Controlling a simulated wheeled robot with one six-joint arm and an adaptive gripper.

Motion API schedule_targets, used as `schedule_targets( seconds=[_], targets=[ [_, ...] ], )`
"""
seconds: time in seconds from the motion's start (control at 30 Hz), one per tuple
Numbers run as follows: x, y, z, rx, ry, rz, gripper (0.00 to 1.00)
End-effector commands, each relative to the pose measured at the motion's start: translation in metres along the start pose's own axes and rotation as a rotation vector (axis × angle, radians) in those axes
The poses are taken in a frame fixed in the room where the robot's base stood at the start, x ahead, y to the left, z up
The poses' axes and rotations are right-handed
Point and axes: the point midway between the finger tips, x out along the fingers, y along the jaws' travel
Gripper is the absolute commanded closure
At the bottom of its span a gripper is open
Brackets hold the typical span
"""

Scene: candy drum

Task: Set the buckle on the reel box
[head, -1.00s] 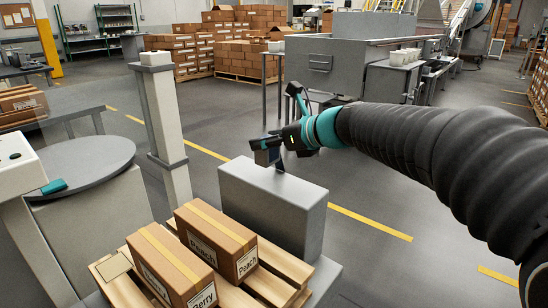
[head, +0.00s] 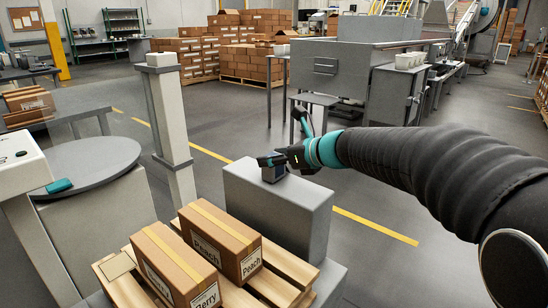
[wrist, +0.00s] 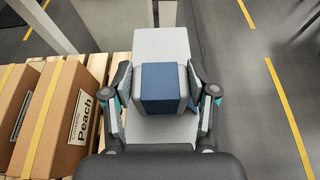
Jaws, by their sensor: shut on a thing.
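The buckle (head: 272,172) looks like a small blue and grey block. In the wrist view the buckle (wrist: 164,83) sits between the two fingers of my gripper (wrist: 163,95), which is shut on its sides. The reel box (head: 270,215) is a plain grey upright box beside the pallet. In the head view my gripper (head: 273,165) holds the buckle right at the flat top of the reel box, near its middle. The reel box's top (wrist: 160,42) also shows around the buckle in the wrist view. I cannot tell whether the buckle touches it.
A pallet (head: 262,289) with two labelled cartons (head: 180,262) stands left of the reel box. A pale post (head: 165,110) rises behind it. A round grey turntable (head: 90,160) is at left, with a small teal item (head: 59,186) nearby. The floor right of the box is clear.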

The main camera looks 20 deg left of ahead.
Motion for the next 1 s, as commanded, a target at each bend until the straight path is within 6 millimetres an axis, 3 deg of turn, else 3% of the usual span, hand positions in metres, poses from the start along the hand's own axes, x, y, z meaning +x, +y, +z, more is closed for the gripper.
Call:
schedule_targets(
  seconds=[0.03,0.07,0.17,0.57,0.77,1.0],
  targets=[
    [0.001,0.0,-0.002,0.0,0.0,0.0,0.8],
    [0.001,0.0,-0.003,0.0,0.0,0.0,0.4],
    [0.001,0.0,-0.002,0.0,0.0,0.0,0.17],
    [-0.002,0.0,0.003,0.0,0.0,0.0,0.17],
    [-0.03,-0.001,0.002,-0.001,-0.002,-0.003,0.17],
    [-0.079,-0.001,0.002,0.0,-0.001,-0.004,0.17]
  ],
)
